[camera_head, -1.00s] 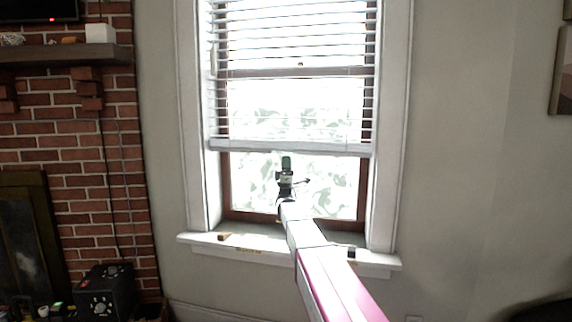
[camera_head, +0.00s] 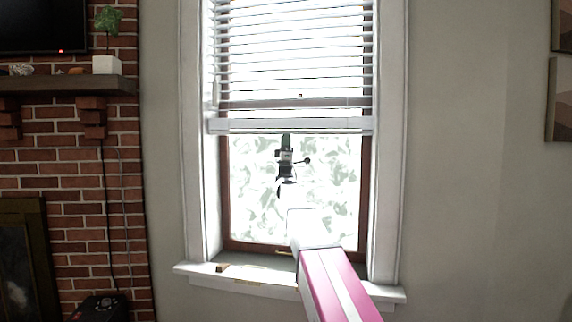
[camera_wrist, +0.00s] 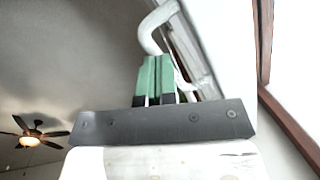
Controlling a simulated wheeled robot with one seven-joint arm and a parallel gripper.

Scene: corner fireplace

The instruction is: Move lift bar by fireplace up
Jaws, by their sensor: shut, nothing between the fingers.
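The lift bar (camera_head: 235,125) is the white bottom rail of the blind (camera_head: 290,55), which hangs level across the window. My gripper (camera_head: 286,137) points up with its green fingertips at the bar's lower edge, near the middle. They look in contact or nearly so. In the wrist view the green fingers (camera_wrist: 153,78) of my gripper are together with nothing between them. A white curved piece (camera_wrist: 150,30) shows just beyond the fingertips; I cannot tell for sure whether it is part of the bar.
The white window sill (camera_head: 235,280) juts out below, with a small brown block (camera_head: 221,267) on it. The brick fireplace (camera_head: 70,190) and its mantel (camera_head: 60,84) stand at left. A ceiling fan (camera_wrist: 32,136) shows in the wrist view.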

